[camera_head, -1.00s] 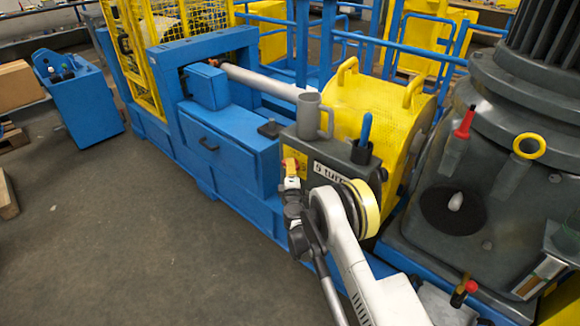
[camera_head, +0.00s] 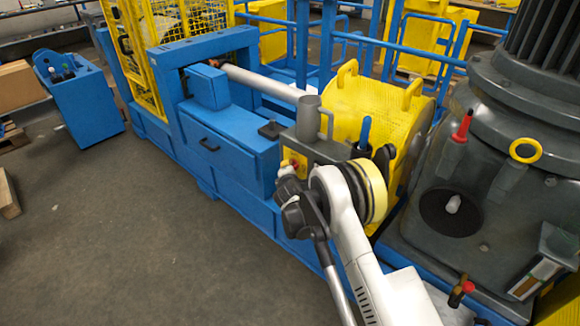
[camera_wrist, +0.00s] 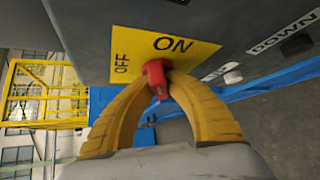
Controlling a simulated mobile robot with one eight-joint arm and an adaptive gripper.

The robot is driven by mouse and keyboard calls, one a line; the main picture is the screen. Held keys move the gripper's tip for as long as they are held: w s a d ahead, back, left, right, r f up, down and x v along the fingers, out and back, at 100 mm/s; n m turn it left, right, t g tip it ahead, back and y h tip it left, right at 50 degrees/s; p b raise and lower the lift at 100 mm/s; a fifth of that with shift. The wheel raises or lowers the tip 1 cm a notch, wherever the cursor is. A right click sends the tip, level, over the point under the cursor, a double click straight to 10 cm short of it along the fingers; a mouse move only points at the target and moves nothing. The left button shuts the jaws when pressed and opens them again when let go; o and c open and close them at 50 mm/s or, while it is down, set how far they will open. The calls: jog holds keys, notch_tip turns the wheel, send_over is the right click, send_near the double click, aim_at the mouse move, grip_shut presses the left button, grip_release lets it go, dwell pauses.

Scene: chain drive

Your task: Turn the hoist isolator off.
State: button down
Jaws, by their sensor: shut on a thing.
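The hoist isolator is a red knob (camera_wrist: 155,78) on a yellow plate (camera_wrist: 150,50) marked ON and OFF, on the grey control box (camera_wrist: 245,35). The ON mark is right by the knob; OFF is to its left. Which mark the knob points to I cannot tell. My gripper (camera_wrist: 157,72) is shut on the red knob, its two yellow fingers closing from below in the wrist view. In the head view the yellow plate (camera_head: 299,162) shows just above my gripper (camera_head: 289,169), whose fingertips are largely hidden by my wrist.
A grey mug (camera_head: 308,122) and a holder with a blue-handled tool (camera_head: 364,132) stand on the box. Blue machine frame lies left; open floor (camera_head: 140,240) is at lower left.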

jog(key=n+g+h, duration=0.3)
jog(key=shift+g+p, duration=0.35)
jog(key=shift+g, duration=0.05)
jog(key=n+g+h+b, duration=0.1)
jog(key=n+g+h, duration=0.1)
jog(key=h, duration=0.1)
jog(key=shift+g, duration=0.4)
dwell(0.4)
jog(key=c, duration=1.4)
grip_release()
jog(key=shift+d, duration=0.1)
jog(key=v, duration=1.2)
jog(key=shift+w+a, duration=0.1)
jog(key=shift+a, duration=0.15)
